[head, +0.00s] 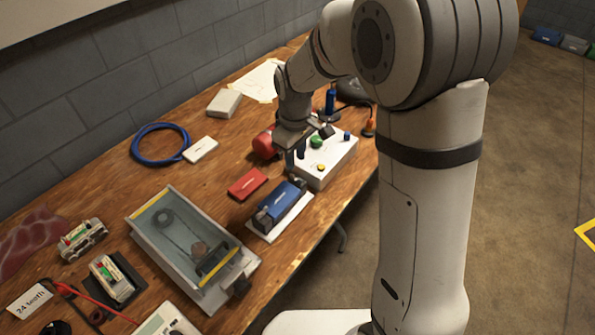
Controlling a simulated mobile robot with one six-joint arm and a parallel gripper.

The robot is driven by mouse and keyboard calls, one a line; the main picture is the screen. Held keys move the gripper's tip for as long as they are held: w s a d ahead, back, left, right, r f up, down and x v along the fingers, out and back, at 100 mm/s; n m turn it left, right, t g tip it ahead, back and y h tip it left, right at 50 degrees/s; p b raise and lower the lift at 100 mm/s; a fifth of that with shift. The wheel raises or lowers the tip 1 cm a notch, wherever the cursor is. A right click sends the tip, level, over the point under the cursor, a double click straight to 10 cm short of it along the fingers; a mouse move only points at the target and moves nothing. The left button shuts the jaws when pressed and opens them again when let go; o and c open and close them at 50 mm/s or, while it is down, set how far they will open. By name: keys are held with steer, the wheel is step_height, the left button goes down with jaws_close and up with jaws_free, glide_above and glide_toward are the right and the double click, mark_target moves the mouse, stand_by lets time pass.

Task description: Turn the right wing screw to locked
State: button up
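A white box (325,171) with small coloured knobs on top stands near the right end of the wooden bench. Its top carries a green knob (316,141), a yellow button (321,168) and two small dark blue upright pieces, one at the left (301,152) and one at the right (347,136). These blue pieces look like the wing screws, but their turn and any marks are too small to read. My gripper (308,146) points down over the box's left and back part. Its dark fingers look spread apart with nothing visibly held. Contact cannot be told.
A red rounded object (264,145) sits close left of my gripper. A blue block (282,205) and a red case (247,184) lie in front. A grey tray (160,254), blue cable ring (160,145) and small devices fill the left.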

mark_target(296, 177)
step_height(296, 177, down, 7)
steer(key=shift+r, duration=0.15)
steer(key=shift+c, duration=0.6)
jaws_close()
